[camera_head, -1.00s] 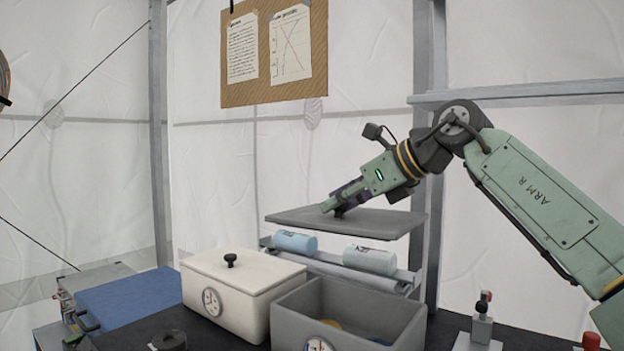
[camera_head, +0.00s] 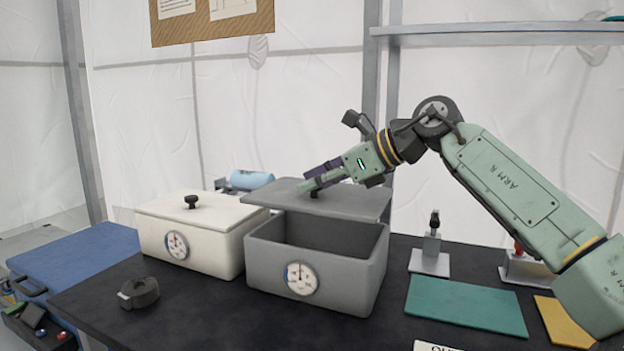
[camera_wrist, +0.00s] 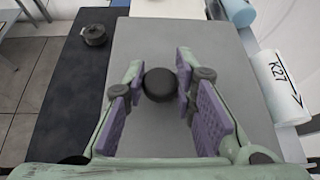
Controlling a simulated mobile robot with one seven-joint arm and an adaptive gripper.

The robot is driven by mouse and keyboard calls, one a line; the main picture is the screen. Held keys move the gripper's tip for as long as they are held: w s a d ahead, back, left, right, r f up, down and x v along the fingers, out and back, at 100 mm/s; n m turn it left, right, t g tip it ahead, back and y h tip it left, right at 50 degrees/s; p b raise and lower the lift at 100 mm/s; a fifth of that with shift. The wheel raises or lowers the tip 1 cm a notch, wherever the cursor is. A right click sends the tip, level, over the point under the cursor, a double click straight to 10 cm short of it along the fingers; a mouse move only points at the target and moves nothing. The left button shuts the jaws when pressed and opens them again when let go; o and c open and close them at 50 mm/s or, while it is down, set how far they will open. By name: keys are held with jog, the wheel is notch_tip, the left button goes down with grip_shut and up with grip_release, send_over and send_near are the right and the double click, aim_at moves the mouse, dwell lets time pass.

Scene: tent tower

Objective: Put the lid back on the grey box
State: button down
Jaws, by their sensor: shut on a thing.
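The grey box (camera_head: 338,270) stands on the dark table with a round gauge on its front. Its front opening shows a dark inside. The flat grey lid (camera_head: 358,204) is held roughly level over the back part of the box, apart from the front rim; whether it touches the back rim I cannot tell. My gripper (camera_head: 312,189) is shut on the lid's dark knob. In the wrist view the black knob (camera_wrist: 160,85) sits between the purple-padded fingers, with the grey lid (camera_wrist: 205,45) filling the view below.
A white box (camera_head: 195,238) with its lid on stands close on the left. A black tape roll (camera_head: 138,293) lies front left. Pale blue cylinders (camera_head: 250,180) lie behind. A green mat (camera_head: 465,305) and a small stand (camera_head: 430,258) are on the right.

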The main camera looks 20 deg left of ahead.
aim_at(351, 203)
jog(key=shift+r, duration=0.1)
jog(key=shift+f+b, duration=1.45)
jog(key=shift+f, duration=1.5)
jog(key=shift+f+b, duration=0.3)
jog(key=shift+f, duration=0.3)
jog(key=c, duration=1.2)
grip_release()
jog(key=shift+c, duration=0.2)
jog(key=v, duration=1.2)
jog(key=shift+s, duration=0.1)
